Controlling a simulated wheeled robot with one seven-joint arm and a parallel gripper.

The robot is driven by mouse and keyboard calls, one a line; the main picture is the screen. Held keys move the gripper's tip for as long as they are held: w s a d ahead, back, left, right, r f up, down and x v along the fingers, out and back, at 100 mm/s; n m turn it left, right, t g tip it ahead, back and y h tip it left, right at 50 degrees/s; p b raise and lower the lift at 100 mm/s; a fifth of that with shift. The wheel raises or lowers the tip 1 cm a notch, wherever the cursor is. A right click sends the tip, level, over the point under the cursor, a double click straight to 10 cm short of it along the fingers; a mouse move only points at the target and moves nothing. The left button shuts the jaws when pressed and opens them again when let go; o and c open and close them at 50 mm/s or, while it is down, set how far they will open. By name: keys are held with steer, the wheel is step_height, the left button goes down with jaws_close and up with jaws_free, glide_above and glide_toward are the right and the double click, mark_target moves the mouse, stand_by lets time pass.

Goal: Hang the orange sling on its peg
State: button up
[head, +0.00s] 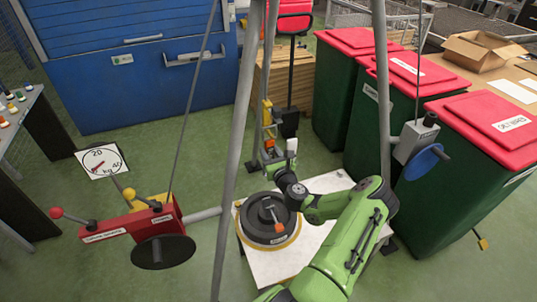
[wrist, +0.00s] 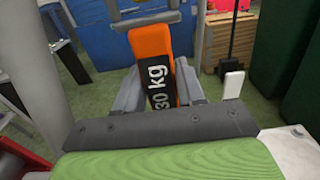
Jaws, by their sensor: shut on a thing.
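In the wrist view my gripper (wrist: 157,92) is shut on the orange sling (wrist: 150,40). The sling rises between the two grey fingers, and its dark band reads "30 kg". In the head view my green arm reaches over a white platform and my gripper (head: 270,130) points away toward the blue cabinet.
Grey poles (head: 240,130) stand close around my arm. A red crane-like device (head: 130,228) is at left. Green bins with red lids (head: 365,110) stand at right.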

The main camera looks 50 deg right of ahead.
steer(key=b+v, duration=0.1)
steer(key=v, duration=0.7)
steer(key=shift+b, duration=0.3)
stand_by(0.5)
steer(key=shift+s, duration=0.1)
stand_by(0.6)
